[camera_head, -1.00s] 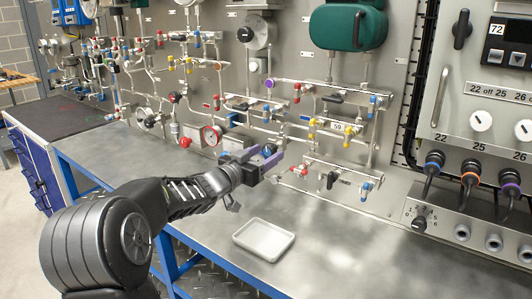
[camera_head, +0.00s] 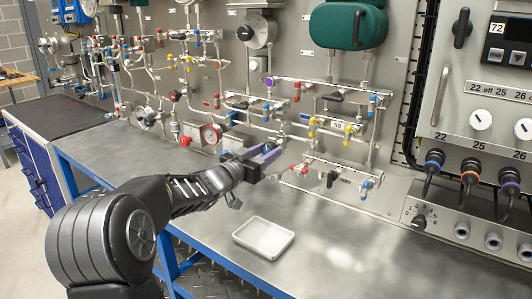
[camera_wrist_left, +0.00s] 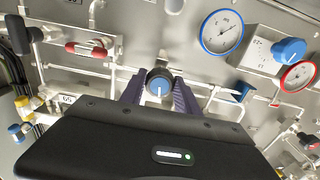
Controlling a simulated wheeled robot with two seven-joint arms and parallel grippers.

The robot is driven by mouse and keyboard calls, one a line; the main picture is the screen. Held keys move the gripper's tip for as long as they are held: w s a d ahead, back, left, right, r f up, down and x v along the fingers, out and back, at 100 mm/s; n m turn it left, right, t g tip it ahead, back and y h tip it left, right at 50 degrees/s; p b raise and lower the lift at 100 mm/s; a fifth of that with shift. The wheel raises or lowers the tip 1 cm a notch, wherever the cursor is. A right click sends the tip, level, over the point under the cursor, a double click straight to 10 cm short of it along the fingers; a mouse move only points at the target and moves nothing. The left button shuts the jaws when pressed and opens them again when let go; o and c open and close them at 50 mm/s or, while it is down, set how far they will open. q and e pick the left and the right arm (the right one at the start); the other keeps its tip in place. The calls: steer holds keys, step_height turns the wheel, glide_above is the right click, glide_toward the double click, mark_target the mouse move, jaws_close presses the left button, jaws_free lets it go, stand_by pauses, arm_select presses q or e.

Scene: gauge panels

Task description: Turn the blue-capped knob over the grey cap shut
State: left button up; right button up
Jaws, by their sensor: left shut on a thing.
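The blue-capped knob (camera_wrist_left: 160,84) is a black round knob with a blue face and a white line, in the middle of the left wrist view. My left gripper (camera_wrist_left: 159,80) has one purple finger on either side of it and is shut on it. In the head view my left gripper (camera_head: 270,157) is at the lower pipework of the panel and hides the knob. A small grey round part (camera_wrist_left: 174,6) shows at the top of the left wrist view; I cannot tell whether it is the grey cap. My right gripper is not in view.
A blue-rimmed gauge (camera_wrist_left: 222,31), a red-rimmed gauge (camera_wrist_left: 298,76) and another blue knob (camera_wrist_left: 289,50) are close by. A red-handled valve (camera_wrist_left: 86,48) is at left. A pale tray (camera_head: 263,238) lies on the grey bench, otherwise mostly clear in front.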

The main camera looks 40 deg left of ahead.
arm_select(q)
jaws_close()
steer(key=shift+f+m+b, duration=0.1)
steer(key=shift+m+b, duration=0.2)
steer(key=m+b, duration=0.5)
steer(key=m, duration=0.4)
steer(key=shift+a+b, duration=0.1)
steer(key=shift+b, duration=0.25)
steer(key=m+b, duration=0.2)
steer(key=m, duration=0.3)
steer(key=shift+m+b, duration=1.35)
steer(key=shift+m, duration=1.35)
